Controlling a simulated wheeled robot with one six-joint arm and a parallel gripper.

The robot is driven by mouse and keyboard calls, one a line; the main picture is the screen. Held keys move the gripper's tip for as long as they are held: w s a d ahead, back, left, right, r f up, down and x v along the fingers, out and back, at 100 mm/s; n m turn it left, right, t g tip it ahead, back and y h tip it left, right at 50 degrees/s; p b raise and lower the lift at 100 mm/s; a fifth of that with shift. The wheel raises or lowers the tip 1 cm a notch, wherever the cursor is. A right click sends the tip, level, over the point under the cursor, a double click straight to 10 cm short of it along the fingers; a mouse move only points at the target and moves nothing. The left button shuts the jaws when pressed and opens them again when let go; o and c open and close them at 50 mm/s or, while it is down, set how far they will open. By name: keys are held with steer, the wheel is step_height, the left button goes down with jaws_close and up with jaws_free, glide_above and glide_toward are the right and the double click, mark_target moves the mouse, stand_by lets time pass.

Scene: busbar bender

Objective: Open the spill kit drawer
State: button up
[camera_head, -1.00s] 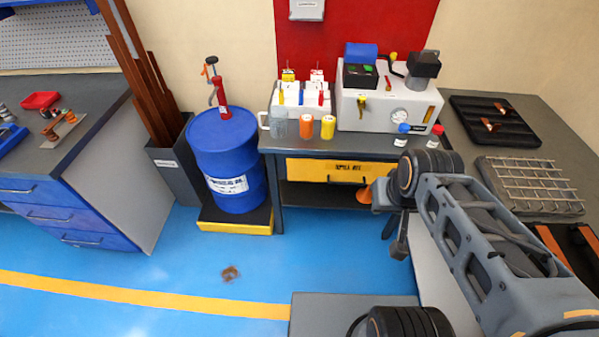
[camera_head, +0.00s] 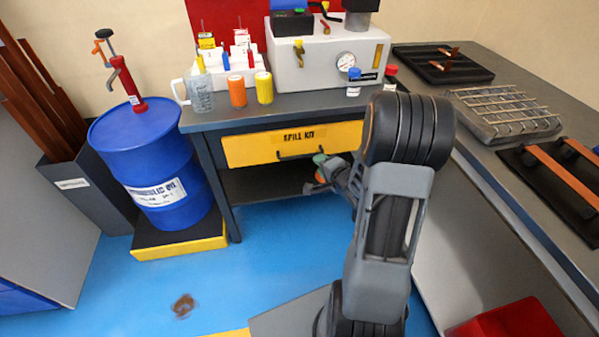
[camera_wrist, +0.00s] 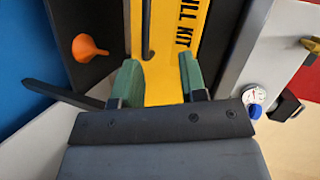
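The yellow spill kit drawer (camera_head: 250,149) sits shut under the bench top, with black lettering and a dark bar handle (camera_head: 300,154) low on its front. My gripper (camera_head: 320,168) is in front of the drawer's lower right part, close to the handle's right end. In the wrist view, its two green fingers (camera_wrist: 160,80) are spread apart with nothing between them. The drawer front (camera_wrist: 168,90) shows between and beyond them. The handle (camera_wrist: 148,30) shows ahead of the fingertips, nearer the left finger, with no visible contact. My arm hides the drawer's right end.
A blue oil drum (camera_head: 150,165) stands left of the bench on a yellow-edged base. An orange funnel (camera_wrist: 88,48) lies below the drawer. Cups and a white machine (camera_head: 325,55) stand on the bench top.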

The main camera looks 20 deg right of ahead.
mark_target(299, 157)
steer(key=w+a+f+b, duration=0.1)
steer(key=w+f, duration=0.1)
steer(key=w, duration=0.2)
steer(key=w+f+m+t+y+b, duration=0.1)
steer(key=w+f+b, duration=0.1)
steer(key=w, duration=0.2)
steer(key=w+a+f+m+b, duration=0.1)
steer(key=w+f+b, duration=0.1)
steer(key=w, duration=0.2)
steer(key=shift+w+a+f+y, duration=0.1)
steer(key=shift+w+a+y, duration=0.05)
steer(key=shift+a+y, duration=0.15)
steer(key=shift+c, duration=0.4)
jaws_close()
